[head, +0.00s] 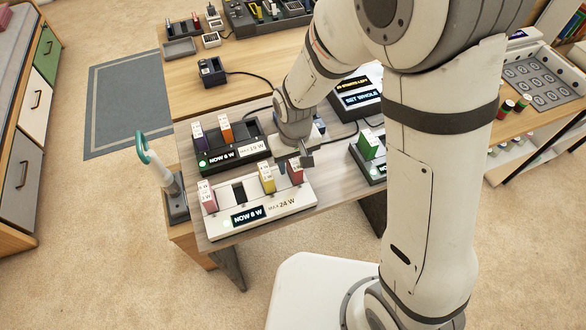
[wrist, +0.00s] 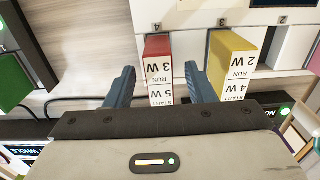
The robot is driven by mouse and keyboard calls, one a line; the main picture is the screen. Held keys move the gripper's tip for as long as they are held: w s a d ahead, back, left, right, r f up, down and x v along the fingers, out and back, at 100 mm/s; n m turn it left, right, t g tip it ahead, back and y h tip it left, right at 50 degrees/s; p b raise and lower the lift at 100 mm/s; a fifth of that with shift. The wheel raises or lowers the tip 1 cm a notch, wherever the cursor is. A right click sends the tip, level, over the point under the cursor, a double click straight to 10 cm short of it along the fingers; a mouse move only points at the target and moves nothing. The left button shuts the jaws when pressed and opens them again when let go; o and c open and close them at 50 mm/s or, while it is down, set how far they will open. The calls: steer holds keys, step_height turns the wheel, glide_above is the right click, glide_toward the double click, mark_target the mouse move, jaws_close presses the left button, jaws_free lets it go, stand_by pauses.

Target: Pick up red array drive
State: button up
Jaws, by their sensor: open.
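The red array drive (head: 295,171) stands at the right end of the white dock (head: 225,223), which reads NOW 8 W and MAX 24 W. In the wrist view the red drive (wrist: 158,55) shows a white label with 3 W and 5 W. My gripper (wrist: 162,85) is open, with one finger on each side of the red drive. Small gaps show between the drive and both fingers. The right finger sits between the red drive and the yellow drive (wrist: 230,72). In the head view my gripper (head: 304,160) is partly hidden by my wrist.
The yellow drive stands close beside the red one, and a pink drive (head: 207,198) is at the dock's left end. A dark dock (head: 238,156) holding purple and orange drives lies behind. A green drive (head: 369,144) stands in another dock to the right.

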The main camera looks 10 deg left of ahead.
steer(key=shift+c, duration=0.3)
steer(key=c, duration=1)
